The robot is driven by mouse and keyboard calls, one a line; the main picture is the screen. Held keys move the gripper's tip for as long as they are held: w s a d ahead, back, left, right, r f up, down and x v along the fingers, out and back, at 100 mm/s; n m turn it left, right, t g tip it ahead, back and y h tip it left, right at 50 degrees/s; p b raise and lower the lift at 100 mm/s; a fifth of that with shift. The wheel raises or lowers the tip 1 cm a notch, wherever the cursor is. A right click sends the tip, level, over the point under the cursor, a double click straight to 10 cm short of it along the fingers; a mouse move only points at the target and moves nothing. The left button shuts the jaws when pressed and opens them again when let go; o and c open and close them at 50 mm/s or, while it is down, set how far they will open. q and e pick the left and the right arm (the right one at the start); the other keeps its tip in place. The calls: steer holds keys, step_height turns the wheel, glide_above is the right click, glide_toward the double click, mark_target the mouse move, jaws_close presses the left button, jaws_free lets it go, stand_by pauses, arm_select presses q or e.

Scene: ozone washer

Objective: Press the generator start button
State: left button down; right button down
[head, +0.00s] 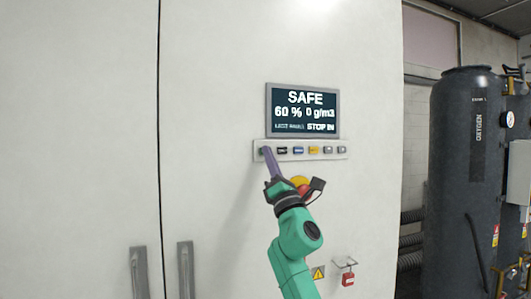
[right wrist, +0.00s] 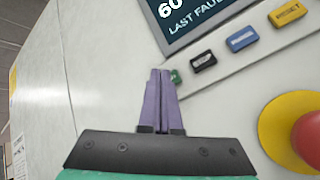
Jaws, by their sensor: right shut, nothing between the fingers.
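The button panel (head: 299,150) is a pale strip on a white cabinet, under a dark screen (head: 302,111) reading "SAFE". A small green button at the panel's left end shows in the right wrist view (right wrist: 175,76), its label unreadable. My right gripper (head: 265,150) is shut and empty, its purple fingers pointing at the panel's left end. In the right wrist view the fingertips (right wrist: 160,71) are right beside the green button and partly cover it; I cannot tell whether they touch it. My left gripper is not in view.
Black, blue and yellow buttons (right wrist: 286,14) follow in the row. A red mushroom button on a yellow base (right wrist: 291,128) sits below the panel, close to my right gripper. Cabinet handles (head: 186,270) are at lower left, a red padlock (head: 348,279) below, a dark oxygen tank (head: 462,180) at right.

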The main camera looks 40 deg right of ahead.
steer(key=shift+w+d+b, duration=0.15)
steer(key=shift+w+b, duration=0.15)
steer(key=shift+w, duration=0.05)
stand_by(0.3)
steer(key=shift+s, duration=0.1)
steer(key=shift+s+a+p, duration=0.3)
steer(key=shift+s, duration=0.35)
steer(key=s, duration=0.1)
steer(key=s+a+p, duration=0.1)
steer(key=s, duration=0.2)
steer(key=shift+s+a+p, duration=0.35)
stand_by(0.8)
